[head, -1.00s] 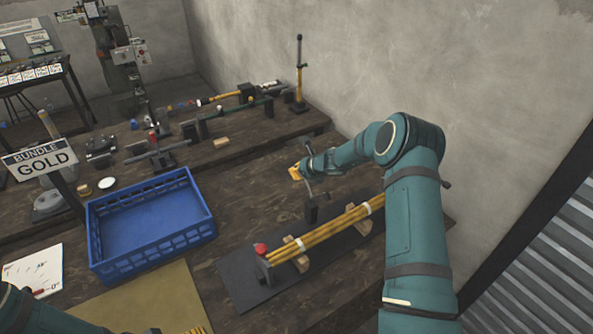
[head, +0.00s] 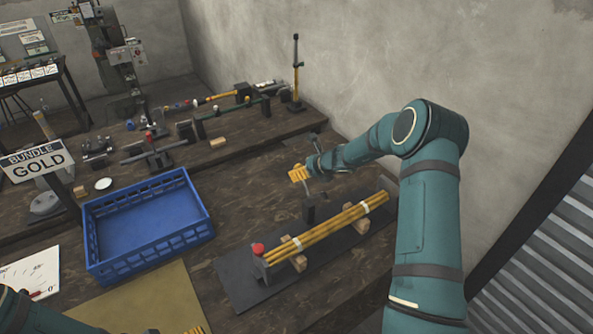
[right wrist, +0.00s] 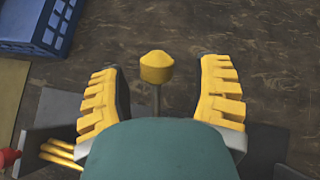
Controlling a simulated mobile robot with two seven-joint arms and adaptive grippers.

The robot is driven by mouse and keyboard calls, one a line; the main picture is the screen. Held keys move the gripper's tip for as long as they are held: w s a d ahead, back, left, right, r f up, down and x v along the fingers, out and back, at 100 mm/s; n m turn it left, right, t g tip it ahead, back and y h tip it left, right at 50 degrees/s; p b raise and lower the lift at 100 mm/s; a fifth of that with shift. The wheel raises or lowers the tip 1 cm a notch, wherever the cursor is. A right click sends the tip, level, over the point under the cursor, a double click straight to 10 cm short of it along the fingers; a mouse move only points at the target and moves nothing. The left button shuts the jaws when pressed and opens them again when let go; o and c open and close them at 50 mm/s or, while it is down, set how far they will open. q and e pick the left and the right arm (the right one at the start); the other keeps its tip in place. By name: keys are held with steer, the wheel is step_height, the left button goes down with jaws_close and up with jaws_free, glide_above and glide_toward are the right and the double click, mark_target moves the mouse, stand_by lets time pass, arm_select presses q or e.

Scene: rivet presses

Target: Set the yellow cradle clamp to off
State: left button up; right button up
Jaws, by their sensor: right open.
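A bundle of yellow rods (head: 325,231) lies in wooden cradle blocks on a dark base plate (head: 240,283), with a red knob (head: 258,248) at its near end. A dark clamp post (head: 308,214) stands behind the bundle. My right gripper (head: 298,174) is just above and behind that post. In the right wrist view a yellow knob (right wrist: 156,68) on a thin stem stands between the open fingers of my right gripper (right wrist: 160,85), apart from both. The knob is hidden in the head view. Only yellow tips of my left gripper (head: 195,330) show at the bottom edge.
A blue crate (head: 96,256) stands left of the base plate, beside a sign reading "BUNDLE GOLD" (head: 38,161). A tan mat (head: 150,298) lies in front. More fixtures stand along the back, with a tall post (head: 295,70). A wall closes the right side.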

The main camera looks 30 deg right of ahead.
steer(key=v, duration=0.7)
steer(key=shift+s, duration=0.35)
steer(key=shift+r, duration=0.15)
steer(key=shift+r, duration=0.2)
steer(key=c, duration=0.7)
steer(key=shift+s+d+r, duration=0.1)
steer(key=shift+s+r, duration=0.3)
steer(key=shift+r, duration=0.15)
jaws_close()
steer(key=s+r+g, duration=0.2)
steer(key=s+r, duration=0.3)
steer(key=shift+m+h, duration=0.3)
steer(key=shift+h, duration=0.1)
steer(key=x, duration=1.2)
steer(key=shift+w+d+f+p, duration=0.1)
steer(key=shift+w+d+p, duration=0.1)
steer(key=shift+w+p, duration=0.3)
steer(key=shift+w+a+f, duration=0.15)
steer(key=shift+w+f, duration=0.25)
steer(key=shift+w, duration=0.2)
